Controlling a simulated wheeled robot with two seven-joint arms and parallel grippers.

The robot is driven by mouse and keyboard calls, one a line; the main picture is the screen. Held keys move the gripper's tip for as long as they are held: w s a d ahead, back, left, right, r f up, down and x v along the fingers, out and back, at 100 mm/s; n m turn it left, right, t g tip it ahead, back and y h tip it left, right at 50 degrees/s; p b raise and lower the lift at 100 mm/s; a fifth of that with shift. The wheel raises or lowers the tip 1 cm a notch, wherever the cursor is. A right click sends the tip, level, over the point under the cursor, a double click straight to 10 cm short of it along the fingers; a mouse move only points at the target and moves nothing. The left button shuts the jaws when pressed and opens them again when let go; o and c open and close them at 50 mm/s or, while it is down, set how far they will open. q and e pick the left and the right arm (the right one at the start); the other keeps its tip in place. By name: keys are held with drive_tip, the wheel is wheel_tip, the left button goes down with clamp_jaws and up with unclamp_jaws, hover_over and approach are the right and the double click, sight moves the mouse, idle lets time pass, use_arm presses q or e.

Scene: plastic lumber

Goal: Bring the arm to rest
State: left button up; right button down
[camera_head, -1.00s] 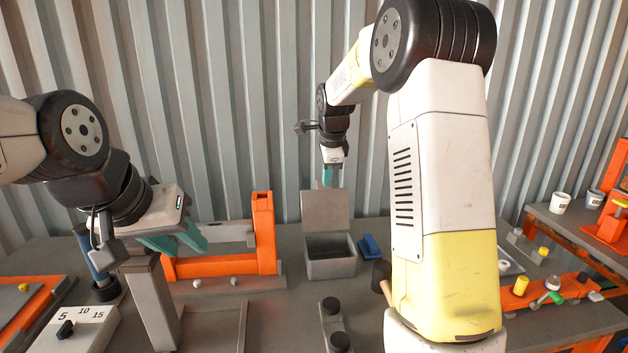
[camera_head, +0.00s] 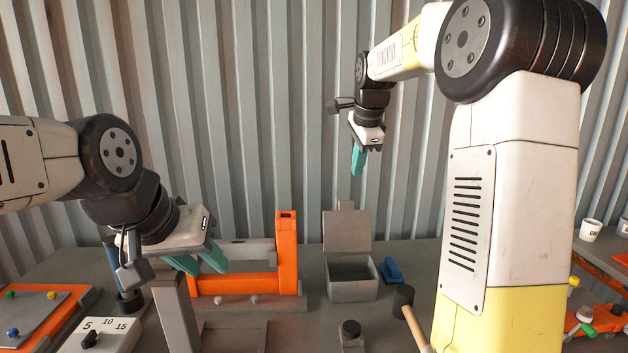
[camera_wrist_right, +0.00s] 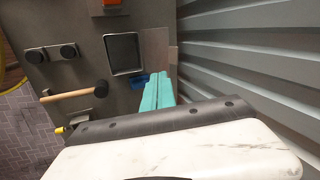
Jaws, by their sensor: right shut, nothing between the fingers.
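My right gripper (camera_head: 358,160) hangs in the air above and behind the open grey box, its teal fingers together and empty. In the right wrist view its fingers (camera_wrist_right: 159,92) lie closed against each other, with the bench below. My left gripper (camera_head: 203,262) is low at the left, above a grey post (camera_head: 175,312). Its teal fingers look spread apart, with nothing seen between them.
The grey box (camera_head: 350,291) stands open on the bench, a blue block (camera_head: 391,270) beside it. An orange frame (camera_head: 287,255) stands left of it. A mallet (camera_head: 403,299) lies to the right. A dial box (camera_head: 98,335) sits front left. Corrugated wall (camera_head: 230,120) closes the back.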

drive_tip(key=s+a+f+n+t+y, duration=0.1)
drive_tip(key=s+f+n, duration=0.2)
drive_tip(key=s+n, duration=0.5)
drive_tip(key=s+f+n, duration=0.2)
drive_tip(key=s+n, duration=0.6)
drive_tip(key=s, duration=1.5)
drive_tip(key=shift+a+f+n+t+y, duration=0.3)
drive_tip(key=shift+a+f+t+y, duration=0.1)
